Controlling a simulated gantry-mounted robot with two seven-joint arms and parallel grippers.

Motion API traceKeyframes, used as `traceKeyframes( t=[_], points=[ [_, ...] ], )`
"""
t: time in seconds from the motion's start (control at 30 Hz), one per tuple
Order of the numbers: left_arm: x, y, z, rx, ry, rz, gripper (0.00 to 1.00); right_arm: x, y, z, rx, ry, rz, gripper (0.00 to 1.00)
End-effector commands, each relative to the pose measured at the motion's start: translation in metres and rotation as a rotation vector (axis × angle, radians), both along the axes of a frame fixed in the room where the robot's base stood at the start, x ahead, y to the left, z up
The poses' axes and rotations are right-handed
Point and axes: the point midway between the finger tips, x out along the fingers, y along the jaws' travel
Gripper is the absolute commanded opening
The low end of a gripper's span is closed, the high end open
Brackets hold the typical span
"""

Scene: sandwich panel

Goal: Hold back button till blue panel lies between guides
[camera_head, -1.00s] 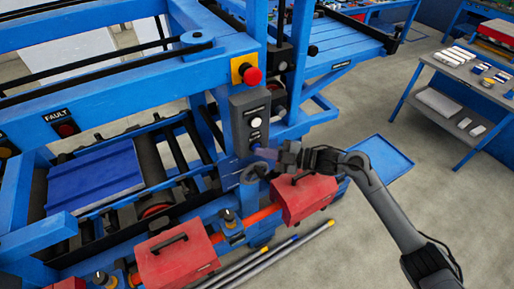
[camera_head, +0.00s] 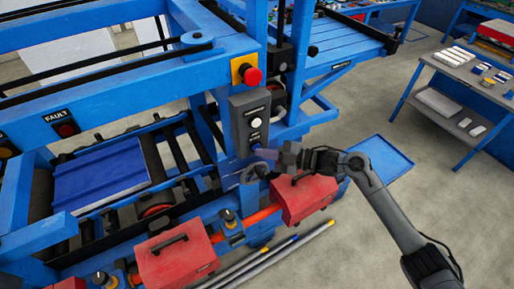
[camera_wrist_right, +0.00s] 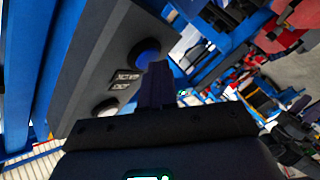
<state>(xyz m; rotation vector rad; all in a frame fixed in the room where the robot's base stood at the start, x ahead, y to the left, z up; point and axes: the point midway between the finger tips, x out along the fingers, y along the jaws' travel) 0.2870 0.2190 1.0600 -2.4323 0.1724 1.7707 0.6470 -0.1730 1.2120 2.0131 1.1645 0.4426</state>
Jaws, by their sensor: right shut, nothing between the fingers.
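The blue panel (camera_head: 98,178) lies flat on the roller line inside the blue frame at the left of the head view. A grey button box (camera_head: 240,128) is on the frame's post, with a white button (camera_head: 256,122) at its upper part. The right wrist view shows a blue button (camera_wrist_right: 145,53) and a white button (camera_wrist_right: 107,107) on the box. My right gripper (camera_head: 262,153) is shut and empty, its tip at the box's lower end by the blue button. It also shows in the wrist view (camera_wrist_right: 156,85); contact is unclear. My left gripper is out of view.
A red emergency knob (camera_head: 252,76) sits above the box. Red boxes (camera_head: 305,198) with handles stand below my gripper along the front rail. Black bars (camera_head: 172,147) cross the line right of the panel. A grey side table (camera_head: 470,75) stands at right; open floor lies between.

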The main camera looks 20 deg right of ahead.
Motion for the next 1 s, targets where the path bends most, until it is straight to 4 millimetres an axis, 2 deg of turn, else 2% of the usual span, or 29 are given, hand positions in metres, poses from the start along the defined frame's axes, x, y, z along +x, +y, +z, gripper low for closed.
traceKeyframes(
  t=[0.33,0.77,1.0],
  points=[
    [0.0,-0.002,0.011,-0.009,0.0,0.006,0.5,-0.013,-0.004,0.002,-0.001,0.0,-0.001,0.0],
    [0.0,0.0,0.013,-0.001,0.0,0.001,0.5,-0.017,-0.004,0.001,0.0,0.0,0.0,0.0],
    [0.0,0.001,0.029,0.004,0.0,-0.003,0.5,-0.036,-0.008,0.003,-0.001,0.002,0.0,0.0]
  ],
)
